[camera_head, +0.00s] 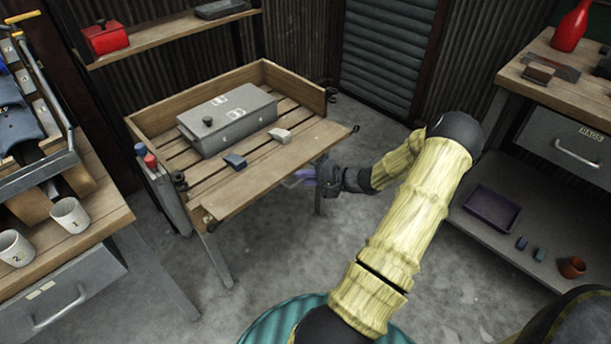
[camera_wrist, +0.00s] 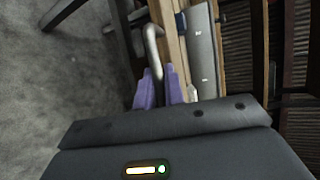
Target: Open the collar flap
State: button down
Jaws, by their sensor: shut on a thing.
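The wooden collar (camera_head: 185,98) has raised walls along its far left and far right sides on a slatted table. The broad front board, the collar flap (camera_head: 275,170), runs along the near side; its exact angle is hard to tell. A bent grey handle (camera_wrist: 152,48) sticks out from the wood in the wrist view. My gripper (camera_head: 305,176) is at the near right side of the flap, low beside its edge. Its purple fingers (camera_wrist: 159,82) are close together on the handle's end, partly hiding it.
A grey metal case (camera_head: 228,120), a blue block (camera_head: 234,161) and a pale block (camera_head: 280,135) sit inside the collar. A bench with mugs (camera_head: 69,216) stands at left, another workbench (camera_head: 570,90) at right.

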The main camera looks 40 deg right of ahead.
jog(key=shift+w+r, duration=0.15)
jog(key=shift+r, duration=0.35)
jog(key=shift+w+r, duration=0.15)
jog(key=shift+r, duration=0.35)
jog(key=c, duration=1.5)
grip_release()
jog(key=p+v, duration=0.2)
jog(key=v, duration=1.5)
jog(key=shift+r+p, duration=0.3)
jog(key=shift+p, duration=0.1)
jog(key=shift+s+d, duration=0.1)
